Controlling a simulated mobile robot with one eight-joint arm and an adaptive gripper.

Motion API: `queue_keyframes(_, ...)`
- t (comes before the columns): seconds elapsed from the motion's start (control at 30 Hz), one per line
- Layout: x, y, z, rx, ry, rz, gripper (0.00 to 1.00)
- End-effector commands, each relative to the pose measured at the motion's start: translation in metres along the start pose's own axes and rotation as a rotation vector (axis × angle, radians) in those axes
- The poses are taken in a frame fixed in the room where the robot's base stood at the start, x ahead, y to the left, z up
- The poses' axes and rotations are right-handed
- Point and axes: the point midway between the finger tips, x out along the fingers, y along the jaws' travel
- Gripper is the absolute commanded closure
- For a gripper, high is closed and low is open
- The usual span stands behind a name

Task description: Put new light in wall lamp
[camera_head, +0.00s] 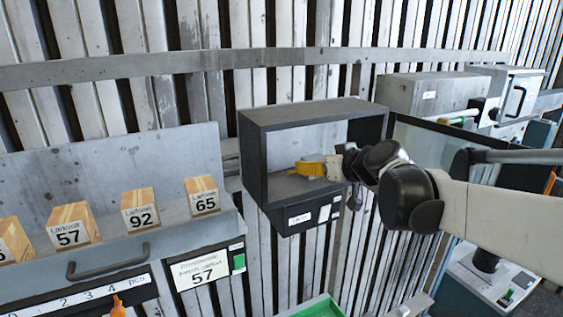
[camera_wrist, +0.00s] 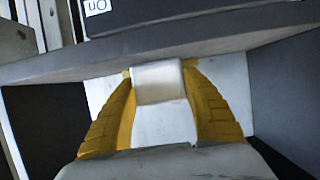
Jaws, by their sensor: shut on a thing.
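The dark grey open-fronted box on the wall (camera_head: 318,112) looks like the lamp housing, though I cannot be sure. My gripper (camera_head: 300,168) reaches in from the right, with its yellow fingers inside the box opening, near its floor. In the wrist view my gripper (camera_wrist: 160,75) is shut on a white block-shaped thing (camera_wrist: 158,84), which seems to be the light. The fingers press it from both sides. The light is not clear in the head view. A grey edge of the box (camera_wrist: 230,32) crosses the wrist view just beyond the fingertips.
Boxes with number labels (camera_head: 141,210) stand on a grey shelf (camera_head: 110,248) at the left. A grey cabinet (camera_head: 425,92) and a white unit (camera_head: 515,92) are on the right. A green-rimmed container (camera_head: 318,307) is below. Corrugated wall stands behind.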

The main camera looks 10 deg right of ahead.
Motion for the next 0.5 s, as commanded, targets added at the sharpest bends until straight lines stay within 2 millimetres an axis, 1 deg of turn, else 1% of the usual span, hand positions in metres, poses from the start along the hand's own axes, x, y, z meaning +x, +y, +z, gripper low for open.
queue_keyframes(0.17,-0.0001,0.0001,0.0002,0.000,0.000,0.000,0.80)
queue_keyframes(0.3,0.0017,0.0001,0.0044,0.000,0.000,0.000,0.80)
queue_keyframes(0.33,0.0013,0.0001,0.0034,0.000,0.000,0.000,0.39)
queue_keyframes(0.37,0.0011,0.0001,0.0031,0.000,0.000,0.000,0.29)
queue_keyframes(0.4,0.0010,0.0001,0.0030,0.000,0.000,0.000,0.27)
queue_keyframes(0.5,0.0010,0.0001,0.0028,0.000,0.000,0.000,0.27)
